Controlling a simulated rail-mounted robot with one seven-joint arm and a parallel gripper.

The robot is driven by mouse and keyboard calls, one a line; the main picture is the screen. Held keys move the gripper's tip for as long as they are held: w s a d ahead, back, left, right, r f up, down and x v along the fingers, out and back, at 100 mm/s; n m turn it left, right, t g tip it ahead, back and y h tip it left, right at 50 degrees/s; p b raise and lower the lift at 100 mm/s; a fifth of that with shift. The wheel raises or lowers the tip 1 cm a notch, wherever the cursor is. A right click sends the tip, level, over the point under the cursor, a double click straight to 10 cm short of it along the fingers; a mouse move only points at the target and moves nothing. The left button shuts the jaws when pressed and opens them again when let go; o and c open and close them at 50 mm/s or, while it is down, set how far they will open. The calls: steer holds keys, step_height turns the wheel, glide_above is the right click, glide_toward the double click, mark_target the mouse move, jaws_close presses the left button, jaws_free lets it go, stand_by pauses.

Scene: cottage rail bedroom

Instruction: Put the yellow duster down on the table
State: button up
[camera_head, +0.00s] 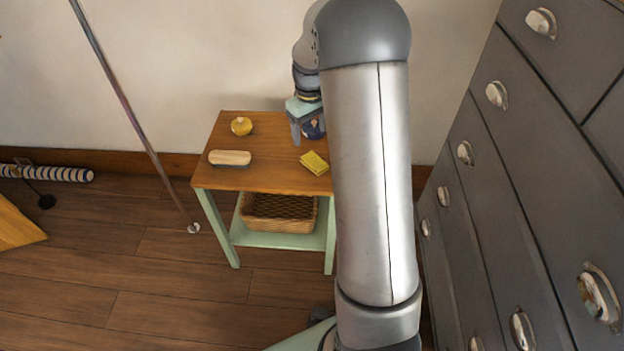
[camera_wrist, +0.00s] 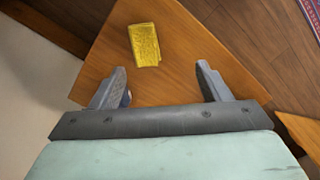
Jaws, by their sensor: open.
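The yellow duster (camera_head: 314,163) lies flat on the wooden table (camera_head: 262,181), near its front right part. It also shows in the wrist view (camera_wrist: 145,44), beyond my fingertips and apart from them. My gripper (camera_head: 308,135) is above the back right of the table, partly hidden by my arm in the head view. In the wrist view, my gripper (camera_wrist: 165,80) has its two fingers spread wide with nothing between them. The right edge of the table is hidden behind my arm in the head view.
A brush-like block (camera_head: 230,158) and a round yellow item (camera_head: 241,126) stand on the table's left side. A wicker basket (camera_head: 279,212) sits on the lower shelf. Grey drawers (camera_head: 500,190) rise at right.

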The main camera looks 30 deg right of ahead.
steer(key=s+a+r+m, duration=0.1)
steer(key=s+a, duration=0.3)
steer(key=s, duration=0.6)
steer(key=s+a+r+m, duration=0.1)
steer(key=s+a+r, duration=0.1)
steer(key=s+a, duration=0.3)
steer(key=s+a+r, duration=0.2)
steer(key=s+a, duration=0.3)
steer(key=s, duration=0.9)
steer(key=shift+s+m, duration=0.3)
steer(key=shift+m, duration=0.1)
